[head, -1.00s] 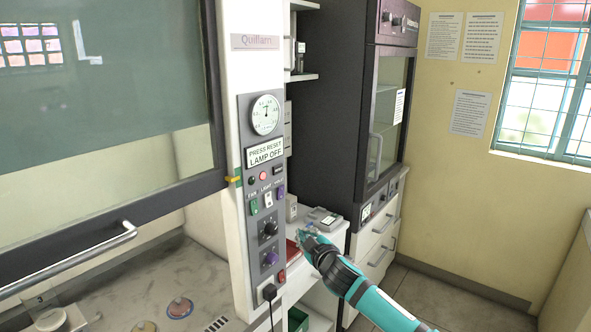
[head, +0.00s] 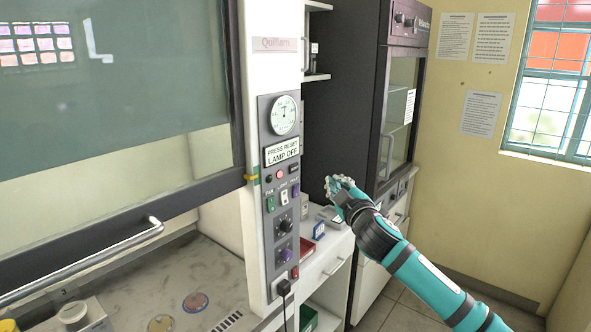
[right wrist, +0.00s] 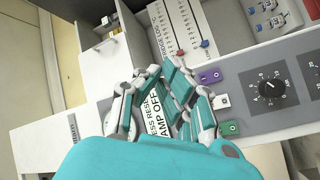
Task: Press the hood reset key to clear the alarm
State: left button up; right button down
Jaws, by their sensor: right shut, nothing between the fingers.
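The hood's grey control panel (head: 266,240) is on the white post, with a round gauge on top. Its label, PRESS RESET LAMP OFF (head: 282,151), sits above a row of small keys. A black key (head: 268,179) and a red key (head: 280,174) show there; their lettering is too small to read. My right gripper (head: 342,184) is shut and empty, to the right of the panel and apart from it. In the right wrist view its fingers (right wrist: 160,72) cover part of the label and hide the small keys. My left gripper is out of view.
Green, white and purple switches (head: 295,190) and two knobs (head: 285,226) lie below the keys. The hood sash and its handle (head: 150,228) are at left. A dark cabinet (head: 345,100) stands behind my right arm. A white counter (head: 325,255) holds small items.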

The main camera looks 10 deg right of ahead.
aim_at(294, 168)
jog(key=w+a+b, duration=0.2)
jog(key=w+a, duration=0.3)
jog(key=w, duration=0.1)
jog(key=shift+w+a, duration=0.2)
jog(key=shift+w, duration=0.2)
jog(key=shift+a, duration=0.1)
dwell(1.2)
jog(key=shift+w+a, duration=0.2)
jog(key=shift+w, duration=0.1)
jog(key=shift+w+a, duration=0.15)
jog(key=shift+w, duration=0.1)
dwell(0.6)
jog(key=shift+s, duration=0.1)
dwell(0.4)
jog(key=shift+s+d, duration=0.45)
jog(key=shift+s, duration=0.1)
